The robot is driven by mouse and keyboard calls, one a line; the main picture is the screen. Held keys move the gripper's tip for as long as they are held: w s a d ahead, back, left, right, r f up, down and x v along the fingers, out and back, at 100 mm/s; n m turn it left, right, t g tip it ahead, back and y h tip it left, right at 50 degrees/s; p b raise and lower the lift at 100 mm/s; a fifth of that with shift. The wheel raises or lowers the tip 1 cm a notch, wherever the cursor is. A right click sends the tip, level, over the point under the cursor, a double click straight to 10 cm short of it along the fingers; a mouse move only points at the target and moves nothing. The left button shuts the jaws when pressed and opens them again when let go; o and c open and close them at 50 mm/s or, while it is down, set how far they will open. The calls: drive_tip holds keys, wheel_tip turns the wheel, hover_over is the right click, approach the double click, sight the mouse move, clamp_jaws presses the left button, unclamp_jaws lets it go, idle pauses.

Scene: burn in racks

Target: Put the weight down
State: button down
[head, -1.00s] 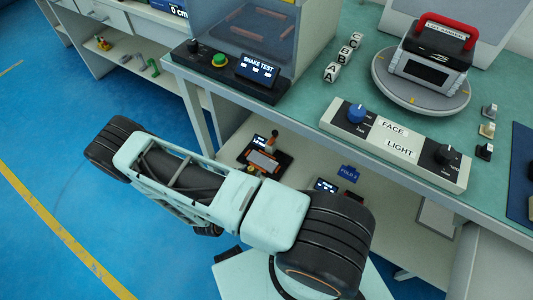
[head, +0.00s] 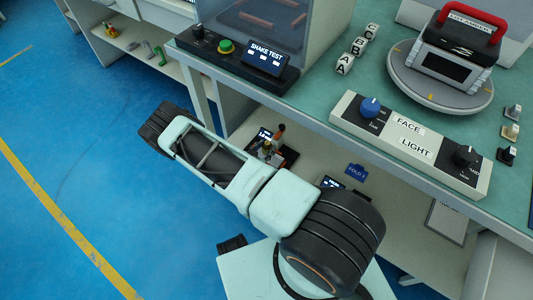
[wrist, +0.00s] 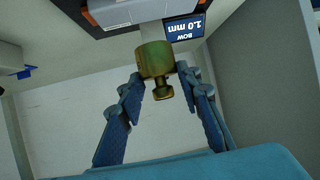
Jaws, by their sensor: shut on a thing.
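A brass weight (wrist: 155,60) with a narrow neck and knob is between the two blue fingers of my gripper (wrist: 160,84) in the wrist view. My gripper is shut on it, with the fingers on either side. The weight is close to a grey device (wrist: 130,10) with orange edges and a screen (wrist: 184,28) reading "BOW 1.0 mm". I cannot tell whether the weight touches a surface below. In the head view, my arm hides most of the area around my gripper, on the lower shelf under the bench.
The pale lower shelf (wrist: 65,110) has bare room beside the device. A grey wall (wrist: 255,70) stands at the right in the wrist view. In the head view, a blue "FOLD" block (head: 356,170) is on the shelf. Above, the green bench holds a face light panel (head: 410,145).

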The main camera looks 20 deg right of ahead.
sight(264, 153)
drive_tip(key=shift+w+d+f, duration=0.3)
drive_tip(key=shift+w+f, duration=0.1)
drive_tip(key=shift+f, duration=0.15)
drive_tip(key=shift+w+d+f+b, duration=0.15)
drive_tip(key=shift+f+b, duration=0.2)
drive_tip(key=shift+f, duration=0.6)
drive_tip(key=shift+w+f+b, duration=0.15)
drive_tip(key=shift+f+b, duration=0.15)
drive_tip(key=shift+f, duration=0.6)
drive_tip(key=shift+f, duration=0.15)
drive_tip(key=c, duration=1.4)
unclamp_jaws()
drive_tip(key=shift+r, duration=0.2)
drive_tip(key=p+v, duration=0.2)
drive_tip(key=v, duration=1)
